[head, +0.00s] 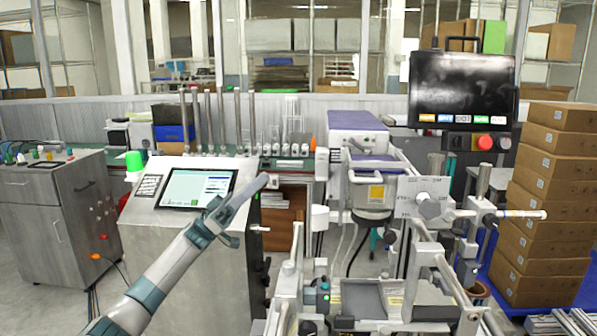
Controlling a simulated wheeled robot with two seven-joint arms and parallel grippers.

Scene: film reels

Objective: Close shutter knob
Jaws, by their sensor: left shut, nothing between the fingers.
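A grey lobed knob (430,206) sits on a pale plate with markings around it, on the machine right of centre. The markings are too small to read. My left gripper (262,181) is shut and empty. It is raised left of the machine, in front of the control console in the picture, well apart from the knob. My right gripper is not in view.
The console (190,235) with a lit screen (196,188) stands behind my left arm. Machine posts and rails (430,255) stand below the knob, and a white-tipped bar (522,214) juts right of it. A black monitor (462,90) hangs above. Stacked cartons (555,200) stand at right.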

